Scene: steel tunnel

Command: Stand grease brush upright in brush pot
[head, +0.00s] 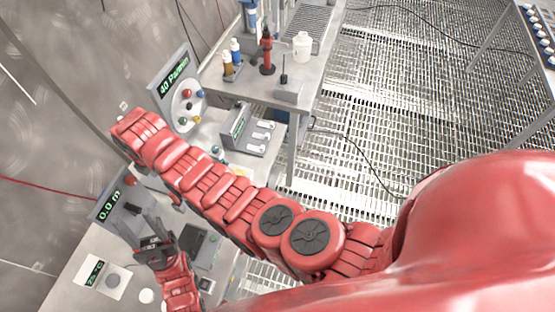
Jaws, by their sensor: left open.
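I cannot pick out the grease brush for certain. A small white pot (302,46) stands upright on the steel bench at the top; I cannot tell whether it is the brush pot. My left gripper (149,226) is at the lower left, open, with dark fingers in front of the panel reading 0.0 m. I see nothing between its fingers, though they are small in the picture. A long red arm of mine crosses the middle and hides part of the lower benches. My right gripper is not in view.
Control panels (178,92) line the left wall. Grated floor (400,95) lies open to the right, crossed by black cables.

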